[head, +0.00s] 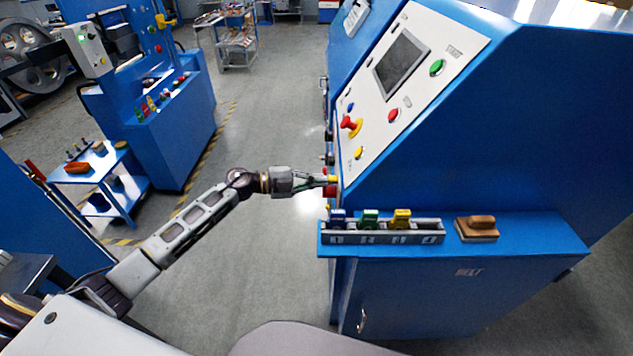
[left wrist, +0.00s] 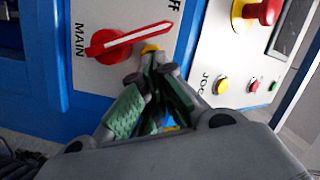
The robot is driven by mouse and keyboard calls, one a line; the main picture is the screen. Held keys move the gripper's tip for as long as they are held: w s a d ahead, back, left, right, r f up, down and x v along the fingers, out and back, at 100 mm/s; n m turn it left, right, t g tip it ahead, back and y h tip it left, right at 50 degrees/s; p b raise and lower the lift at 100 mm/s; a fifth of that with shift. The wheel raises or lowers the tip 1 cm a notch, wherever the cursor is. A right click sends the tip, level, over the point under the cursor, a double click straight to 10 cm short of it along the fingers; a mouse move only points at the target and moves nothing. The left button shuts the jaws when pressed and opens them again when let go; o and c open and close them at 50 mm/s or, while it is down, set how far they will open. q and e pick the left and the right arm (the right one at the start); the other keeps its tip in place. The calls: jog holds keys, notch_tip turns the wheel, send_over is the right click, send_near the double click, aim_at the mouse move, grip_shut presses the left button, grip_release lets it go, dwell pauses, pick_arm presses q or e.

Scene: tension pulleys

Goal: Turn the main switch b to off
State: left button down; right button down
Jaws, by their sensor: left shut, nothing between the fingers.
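The main switch has a red handle with a pale edge (left wrist: 125,40), seen in the left wrist view on a pale plate marked MAIN. Its pointed end lies toward the upper right, near letters "FF" cut off by the frame edge. A bit of yellow shows at the fingertips, below the handle. My left gripper (left wrist: 155,62) is shut and empty, its tips close beside the handle; I cannot tell whether they touch. In the head view, the left gripper (head: 325,180) is at the left side of the blue machine, and a red part (head: 330,191) shows beside its tips.
The sloped control panel (head: 372,125) carries a screen, a red knob (head: 350,125) and several buttons. A blue ledge (head: 530,235) below holds a grey rack (head: 380,238) with colored pieces and a brown-handled block (head: 478,228).

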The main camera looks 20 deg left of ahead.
pick_arm(q)
jog(key=shift+w+a+f, duration=0.1)
jog(key=shift+w+f, duration=0.1)
jog(key=shift+w, duration=0.25)
